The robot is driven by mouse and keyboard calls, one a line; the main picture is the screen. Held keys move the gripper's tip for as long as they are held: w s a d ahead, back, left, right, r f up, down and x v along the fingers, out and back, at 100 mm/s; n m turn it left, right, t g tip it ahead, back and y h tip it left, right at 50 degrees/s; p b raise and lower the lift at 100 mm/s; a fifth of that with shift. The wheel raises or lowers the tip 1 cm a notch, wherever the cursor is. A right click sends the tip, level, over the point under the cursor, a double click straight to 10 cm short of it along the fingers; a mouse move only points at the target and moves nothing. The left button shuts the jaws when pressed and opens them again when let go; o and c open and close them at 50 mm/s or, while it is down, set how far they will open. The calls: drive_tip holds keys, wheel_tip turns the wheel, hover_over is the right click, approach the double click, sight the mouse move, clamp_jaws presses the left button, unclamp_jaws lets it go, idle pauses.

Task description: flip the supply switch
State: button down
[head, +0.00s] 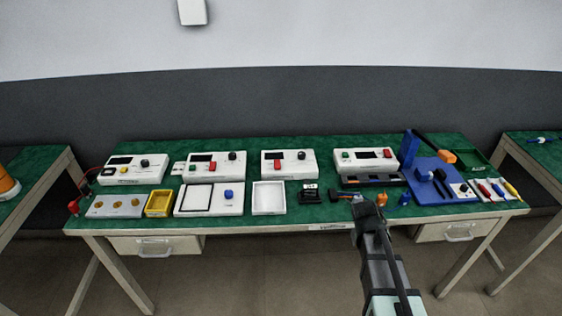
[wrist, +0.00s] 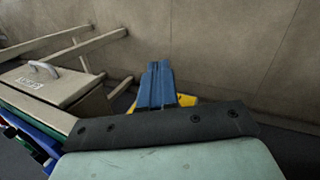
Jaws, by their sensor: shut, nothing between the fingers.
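Several white instrument boxes stand along the back of the green bench, and I cannot read which switch is the supply switch. A red switch (head: 213,166) is on the second box from the left, another red switch (head: 278,166) on the third, and a smaller red part (head: 387,153) on the right box. The left box (head: 136,169) has a black knob. My gripper (head: 362,207) is over the bench's front edge, right of centre, apart from these boxes. In the wrist view its blue fingers (wrist: 157,68) are together and empty; no switch shows there.
White tray (head: 268,197), yellow bin (head: 159,203) and black block (head: 311,193) lie in front of the boxes. A blue stand (head: 411,150) and several screwdrivers (head: 498,190) are at right. Drawers hang below; one shows in the wrist view (wrist: 50,84).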

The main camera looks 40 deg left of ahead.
drive_tip(key=a+r+t, duration=0.1)
drive_tip(key=a+r, duration=0.3)
drive_tip(key=a+r+n, duration=0.1)
drive_tip(key=a+r, duration=0.3)
drive_tip(key=a+r+n+t+y, duration=0.1)
drive_tip(key=a+r, duration=0.4)
drive_tip(key=shift+t, duration=0.3)
drive_tip(key=w+a+r+n+t, duration=0.1)
drive_tip(key=a+r+n, duration=0.2)
drive_tip(key=a, duration=0.5)
drive_tip(key=w+a+r+n+t, duration=0.1)
drive_tip(key=a+r+n+t, duration=0.15)
drive_tip(key=a, duration=0.45)
wheel_tip(320, 180, up, 6)
drive_tip(key=n+t+y, duration=0.2)
drive_tip(key=n, duration=0.4)
hover_over(276, 163)
drive_tip(key=s, duration=0.1)
drive_tip(key=shift+d+g, duration=0.25)
drive_tip(key=shift+d, duration=0.15)
drive_tip(key=shift+w+a+f, duration=0.15)
drive_tip(key=shift+f, duration=1.3)
drive_tip(key=shift+w+a+f, duration=0.1)
drive_tip(key=shift+w+f, duration=0.05)
drive_tip(key=shift+f, duration=1.3)
drive_tip(key=shift+w+a+f, duration=0.15)
drive_tip(key=shift+f, duration=1.3)
drive_tip(key=shift+f, duration=0.8)
drive_tip(key=shift+r, duration=0.15)
drive_tip(key=shift+r, duration=0.65)
